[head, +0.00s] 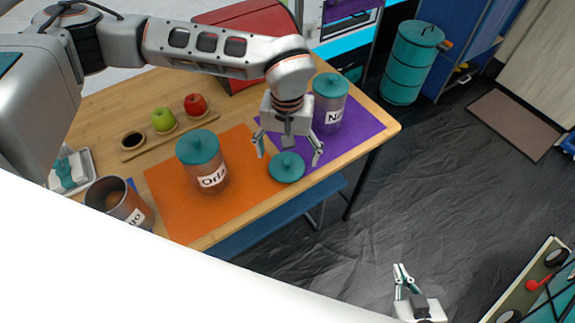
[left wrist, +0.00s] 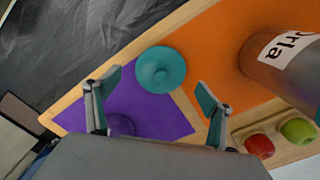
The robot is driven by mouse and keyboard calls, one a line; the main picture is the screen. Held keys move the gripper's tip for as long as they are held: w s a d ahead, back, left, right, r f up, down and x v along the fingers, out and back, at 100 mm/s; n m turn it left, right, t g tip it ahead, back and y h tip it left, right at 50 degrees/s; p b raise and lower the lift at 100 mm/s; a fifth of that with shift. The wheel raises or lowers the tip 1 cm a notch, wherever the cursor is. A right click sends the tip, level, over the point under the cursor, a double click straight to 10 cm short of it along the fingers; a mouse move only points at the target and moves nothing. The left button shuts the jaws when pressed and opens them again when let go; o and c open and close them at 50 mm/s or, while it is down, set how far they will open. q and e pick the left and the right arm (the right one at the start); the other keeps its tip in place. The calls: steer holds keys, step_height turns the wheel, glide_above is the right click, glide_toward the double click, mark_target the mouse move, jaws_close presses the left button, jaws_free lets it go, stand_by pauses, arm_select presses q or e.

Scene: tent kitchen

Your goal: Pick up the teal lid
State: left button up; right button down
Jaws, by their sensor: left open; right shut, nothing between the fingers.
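The teal lid (head: 286,167) is a round disc with a small knob on top. It lies near the table's front edge, where the orange mat (head: 165,197) meets the purple mat (head: 360,128). My left gripper (head: 289,156) is open above it, with its fingers on either side of the lid in the head view. In the left wrist view the lid (left wrist: 161,74) shows whole, ahead of the open fingers (left wrist: 155,103) and apart from them. My right gripper (head: 402,272) is shut and empty, low over the floor at the right.
A lidded jar labelled Orla (head: 203,165) stands on the orange mat, left of the lid. Another lidded jar (head: 329,104) stands on the purple mat behind my left gripper. An open jar (head: 118,205) stands at the table's left. A wooden tray (head: 148,146) holds apples.

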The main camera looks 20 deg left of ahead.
mark_target(287, 161)
arm_select(q)
step_height(287, 161, down, 3)
steer(key=shift+a+f, duration=0.1)
steer(key=shift+c, duration=0.3)
steer(key=c, duration=1.3)
